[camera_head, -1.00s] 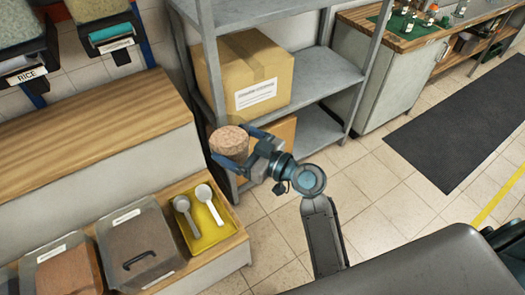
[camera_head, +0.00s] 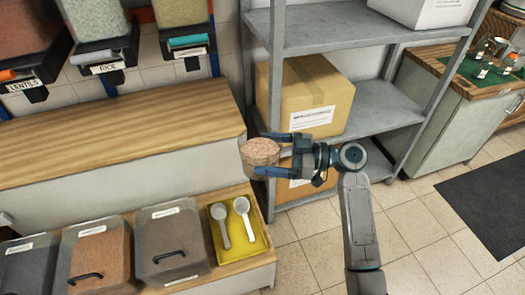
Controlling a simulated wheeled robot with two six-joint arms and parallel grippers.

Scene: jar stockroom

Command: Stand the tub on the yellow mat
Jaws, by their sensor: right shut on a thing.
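My right gripper (camera_head: 262,154) is shut on a round tub (camera_head: 259,158) with a brown, grainy-looking top. It holds the tub upright, or nearly so, in the air in front of the shelf rack, one finger on each side. No separate yellow mat is clear to me. The one yellow thing is a flat tray-like piece (camera_head: 233,257) on the low wooden counter, below and left of the tub, with two scoops on it. My left gripper is not in view.
Lidded bins (camera_head: 171,246) stand left of the yellow piece. A wooden ledge (camera_head: 120,137) lies left of the tub, under the dispensers. A cardboard box (camera_head: 305,98) sits on the metal rack behind my gripper.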

